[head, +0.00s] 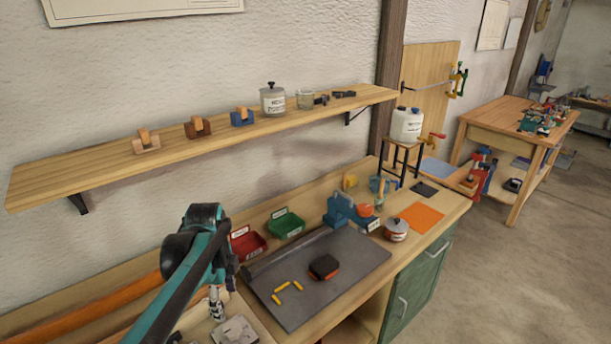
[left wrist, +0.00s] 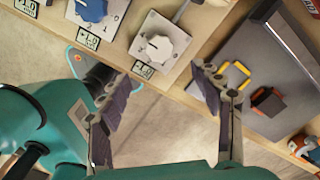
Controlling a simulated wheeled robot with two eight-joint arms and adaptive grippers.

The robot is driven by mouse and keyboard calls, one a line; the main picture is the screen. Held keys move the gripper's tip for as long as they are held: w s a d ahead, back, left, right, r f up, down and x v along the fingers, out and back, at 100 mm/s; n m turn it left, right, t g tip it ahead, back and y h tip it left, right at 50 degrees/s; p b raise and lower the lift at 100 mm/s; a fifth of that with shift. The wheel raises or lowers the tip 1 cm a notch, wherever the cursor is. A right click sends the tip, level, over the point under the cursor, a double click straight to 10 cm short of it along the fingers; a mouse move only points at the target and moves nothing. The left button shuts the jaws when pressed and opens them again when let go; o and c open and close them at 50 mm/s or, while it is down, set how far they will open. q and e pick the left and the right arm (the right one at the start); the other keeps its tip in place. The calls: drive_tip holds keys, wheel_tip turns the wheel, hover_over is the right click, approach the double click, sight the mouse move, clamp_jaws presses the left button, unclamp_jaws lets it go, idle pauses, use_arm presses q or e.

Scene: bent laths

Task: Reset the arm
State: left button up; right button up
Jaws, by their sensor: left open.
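My left arm (head: 185,275) is teal and black and rises from the lower left of the head view, bent in front of the bench. My left gripper (left wrist: 155,72) shows in the left wrist view with its two dark-padded fingers wide apart and nothing between them. It is above the front edge of the bench, near a panel with a white knob (left wrist: 156,47). The gripper is hard to make out in the head view. My right gripper is in neither view.
A dark tray (head: 350,262) on the bench holds a dark-and-orange block (head: 324,267) and yellow sticks (head: 277,299). Red (head: 246,245) and green (head: 285,224) bins stand behind it. A wall shelf (head: 85,172) runs above. Open floor (head: 530,270) lies at right.

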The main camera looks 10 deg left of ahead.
use_arm(q)
drive_tip(key=s+d+f+n+t+b, duration=0.1)
drive_tip(key=s+d+n+t, duration=0.6)
drive_tip(key=n, duration=1)
drive_tip(key=shift+s+d+f+b, duration=0.35)
drive_tip(key=shift+s+d+f, duration=0.35)
drive_tip(key=shift+s+d, duration=1.2)
drive_tip(key=shift+s+a, duration=0.1)
